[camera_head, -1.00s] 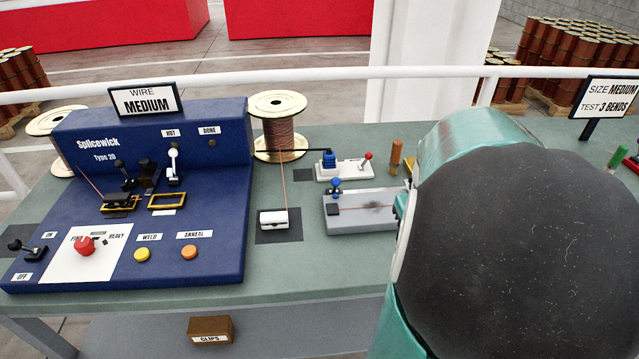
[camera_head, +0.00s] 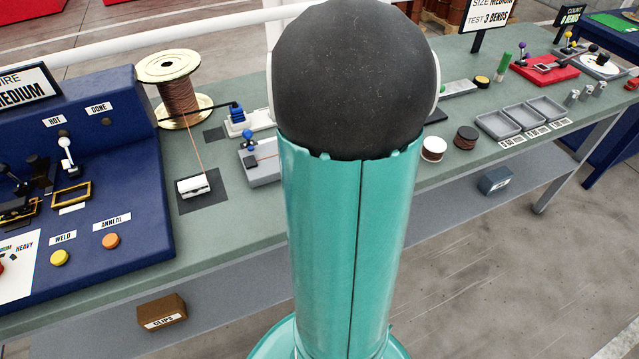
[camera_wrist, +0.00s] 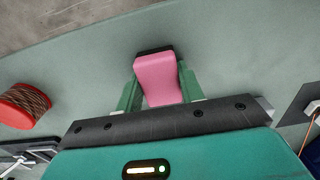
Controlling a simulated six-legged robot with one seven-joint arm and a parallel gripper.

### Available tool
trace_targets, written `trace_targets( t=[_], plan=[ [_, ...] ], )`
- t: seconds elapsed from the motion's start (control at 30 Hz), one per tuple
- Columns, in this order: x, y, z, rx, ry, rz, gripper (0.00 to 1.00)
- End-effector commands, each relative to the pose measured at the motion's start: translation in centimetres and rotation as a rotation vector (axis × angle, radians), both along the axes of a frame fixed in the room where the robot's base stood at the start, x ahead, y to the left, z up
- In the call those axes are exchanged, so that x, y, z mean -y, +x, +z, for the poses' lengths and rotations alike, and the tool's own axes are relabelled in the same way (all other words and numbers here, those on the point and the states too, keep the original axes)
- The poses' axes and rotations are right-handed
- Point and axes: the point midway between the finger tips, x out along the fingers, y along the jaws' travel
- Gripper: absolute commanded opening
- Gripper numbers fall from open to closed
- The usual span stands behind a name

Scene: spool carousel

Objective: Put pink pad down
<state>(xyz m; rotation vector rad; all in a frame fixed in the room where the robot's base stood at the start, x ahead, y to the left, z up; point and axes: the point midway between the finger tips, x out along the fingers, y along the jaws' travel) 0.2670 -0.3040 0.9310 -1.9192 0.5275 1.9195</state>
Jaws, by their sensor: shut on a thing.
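The pink pad (camera_wrist: 157,79) is between the two green fingers of my gripper (camera_wrist: 157,85) in the wrist view. The gripper is shut on it. The pad has a dark strip along its far end. Grey-green bench top (camera_wrist: 220,50) shows beyond and around the pad; I cannot tell whether the pad touches it. In the head view my own arm hides the gripper and the pad. The bench top also shows in the head view (camera_head: 235,215).
A red-topped spool (camera_wrist: 24,106) stands left of the gripper in the wrist view. In the head view, a white clamp block (camera_head: 194,187) and a wire spool (camera_head: 176,90) stand left of my arm. Grey trays (camera_head: 522,117) and small spools (camera_head: 466,138) are right.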

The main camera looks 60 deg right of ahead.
Motion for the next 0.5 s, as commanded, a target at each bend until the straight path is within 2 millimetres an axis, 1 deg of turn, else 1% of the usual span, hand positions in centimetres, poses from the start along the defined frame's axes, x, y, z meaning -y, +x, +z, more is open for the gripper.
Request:
trace_targets(
  t=[0.17,0.2,0.27,0.3,0.5],
  plan=[
    [-0.04,-0.01,-0.59,-0.001,0.002,0.000,0.13],
    [-0.05,-0.02,-0.61,-0.001,0.002,0.000,0.44],
    [-0.10,-0.02,-0.65,-0.002,0.002,0.000,0.55],
    [-0.14,-0.01,-0.69,-0.002,0.004,0.000,0.59],
    [-0.38,0.04,-0.88,-0.004,0.009,0.002,0.59]
  ],
)
